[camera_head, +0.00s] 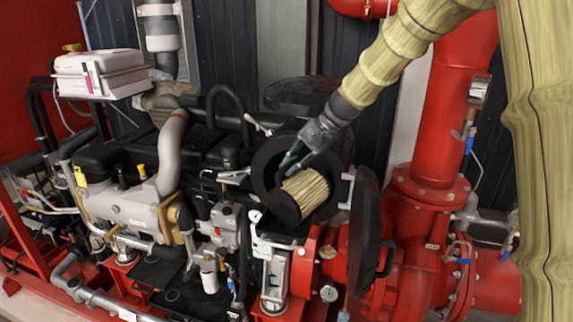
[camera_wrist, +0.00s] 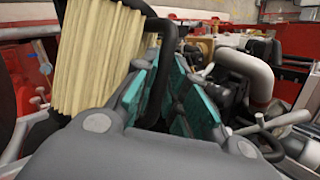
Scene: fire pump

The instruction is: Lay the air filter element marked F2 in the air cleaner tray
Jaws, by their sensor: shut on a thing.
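The air filter element (camera_head: 306,193) is a cream pleated cylinder. In the head view it is tilted and overlaps the round black opening of the air cleaner (camera_head: 262,168). I cannot tell whether it touches the inside. My gripper (camera_head: 291,163) is at the opening, at the element's upper left. In the wrist view the pleats (camera_wrist: 98,50) fill the upper left, beside the teal finger pads (camera_wrist: 168,100). A black bar runs down between the pads, and my gripper is shut on this handle-like part of the element. No F2 mark is readable, and the tray floor is hidden.
A black round cover (camera_head: 366,232) stands open right of the opening. The engine (camera_head: 125,205) crowds the left side. A large red pipe (camera_head: 436,125) rises at the right. A white box (camera_head: 100,73) sits at the upper left.

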